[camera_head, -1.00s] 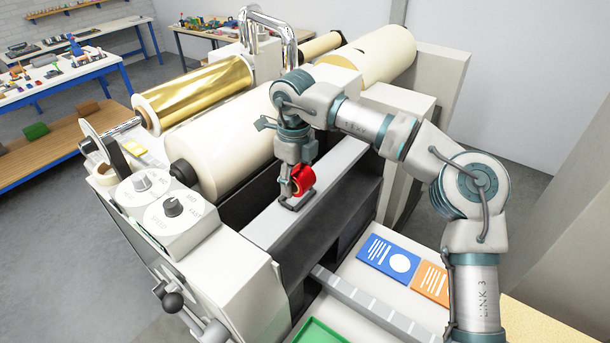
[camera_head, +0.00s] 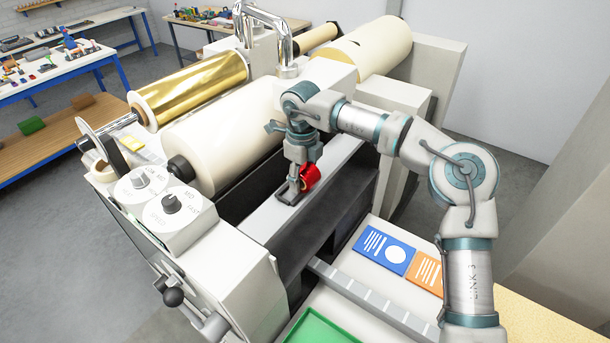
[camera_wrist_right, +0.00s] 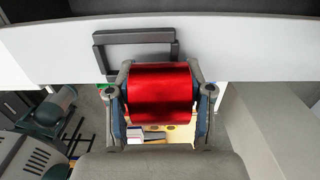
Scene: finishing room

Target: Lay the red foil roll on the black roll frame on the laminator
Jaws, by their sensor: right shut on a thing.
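The red foil roll (camera_head: 312,177) is held by my right gripper (camera_head: 302,180) over the pale top ledge of the laminator (camera_head: 262,222). The wrist view shows the red roll (camera_wrist_right: 160,97) crosswise between the two fingers of the right gripper (camera_wrist_right: 160,90), one at each end. The black roll frame (camera_head: 290,196) lies on the ledge, just left of and below the roll in the head view. In the wrist view the frame (camera_wrist_right: 134,36) is a dark open rectangle above and left of the roll, apart from it except near its lower right corner. My left gripper is not in view.
A large cream roller (camera_head: 225,135) and a gold foil roll (camera_head: 195,88) lie behind the ledge. A control box with knobs (camera_head: 165,205) stands at left. Blue (camera_head: 384,250) and orange (camera_head: 427,270) cards and a green tray (camera_head: 318,328) lie in front.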

